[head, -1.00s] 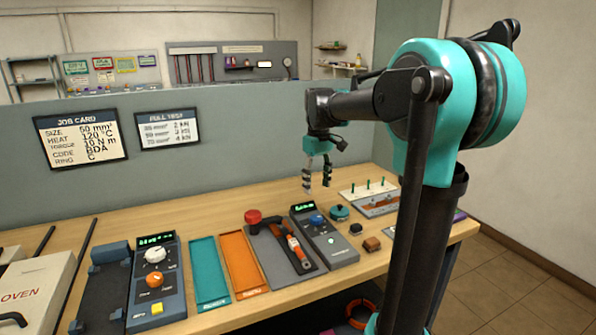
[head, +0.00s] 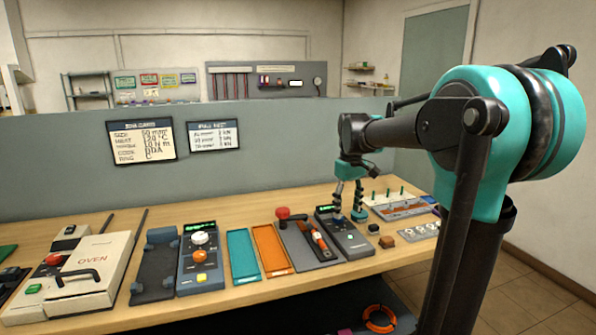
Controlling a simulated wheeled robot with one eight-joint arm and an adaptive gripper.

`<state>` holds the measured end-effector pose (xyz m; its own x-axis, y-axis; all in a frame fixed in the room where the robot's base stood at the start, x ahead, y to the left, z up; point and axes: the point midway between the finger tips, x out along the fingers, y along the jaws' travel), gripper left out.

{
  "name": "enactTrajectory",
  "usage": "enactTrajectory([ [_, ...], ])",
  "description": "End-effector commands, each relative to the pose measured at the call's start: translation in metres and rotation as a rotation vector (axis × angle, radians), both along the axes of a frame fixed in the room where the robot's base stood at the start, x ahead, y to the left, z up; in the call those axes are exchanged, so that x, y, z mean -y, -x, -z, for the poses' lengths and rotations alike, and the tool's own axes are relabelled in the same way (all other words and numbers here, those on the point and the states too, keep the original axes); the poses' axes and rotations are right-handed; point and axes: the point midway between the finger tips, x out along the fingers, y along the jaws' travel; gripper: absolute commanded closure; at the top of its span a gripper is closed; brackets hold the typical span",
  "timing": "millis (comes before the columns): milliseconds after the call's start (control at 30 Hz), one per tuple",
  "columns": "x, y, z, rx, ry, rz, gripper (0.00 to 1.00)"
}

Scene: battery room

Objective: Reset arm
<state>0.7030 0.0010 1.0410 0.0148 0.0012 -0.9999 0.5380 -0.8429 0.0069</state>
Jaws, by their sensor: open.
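My gripper (head: 348,214) hangs from my raised arm at the right of the head view, fingers pointing down. Its two dark fingers are apart, with nothing seen between them. In the picture it appears over the far end of the grey unit with a green display (head: 345,236) on the wooden bench (head: 330,272). Its height above the bench is hard to tell. The small teal round piece is not clearly visible, as the gripper overlaps that area.
On the bench stand an oven (head: 88,268), a control box with knobs (head: 200,256), a teal tray (head: 242,254), an orange tray (head: 271,250) and a red-handled tool (head: 319,240). A board with green pegs (head: 385,195) lies behind right. A grey partition (head: 60,170) backs the bench.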

Motion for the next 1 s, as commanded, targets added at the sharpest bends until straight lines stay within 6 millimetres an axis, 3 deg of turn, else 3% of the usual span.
enactTrajectory([
  [267,0.008,0.025,0.032,0.051,-0.007,0.081,0.44],
  [467,0.017,0.058,0.069,0.110,-0.020,0.179,0.44],
  [633,0.027,0.103,0.115,0.184,-0.041,0.299,0.44],
  [800,0.036,0.168,0.173,0.278,-0.078,0.452,0.44],
  [900,0.039,0.195,0.196,0.317,-0.096,0.516,0.44],
  [1000,0.041,0.210,0.208,0.338,-0.108,0.552,0.44],
])
